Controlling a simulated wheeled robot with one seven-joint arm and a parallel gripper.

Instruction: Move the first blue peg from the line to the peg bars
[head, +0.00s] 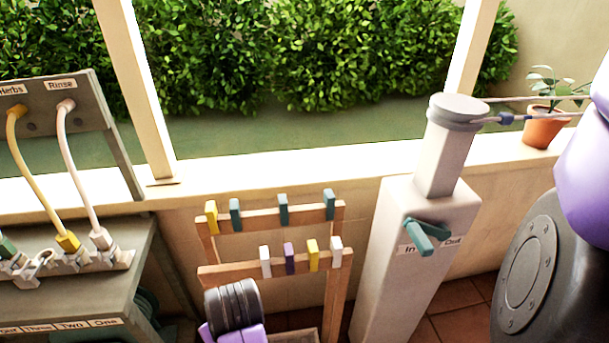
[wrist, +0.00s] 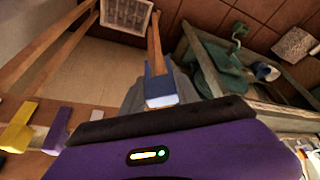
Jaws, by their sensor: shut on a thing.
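My gripper (wrist: 138,98) is shut on a blue peg (wrist: 159,88), which shows just past the purple hand in the wrist view. The peg has a pale end face; most of the fingers are hidden. In the head view my dark wrist and purple hand are low in front of the wooden peg bars (head: 275,264), and the fingertips and held peg are hidden. The upper bar carries a yellow peg and several teal pegs (head: 283,209). The lower bar carries white, purple and yellow pegs. Another blue peg (head: 506,118) is on the line (head: 548,118).
A grey post (head: 415,250) with a teal handle (head: 420,236) stands right of the bars. A potted plant (head: 545,128) is on the ledge. A grey bench (head: 85,295) with yellow and white hoses is at left.

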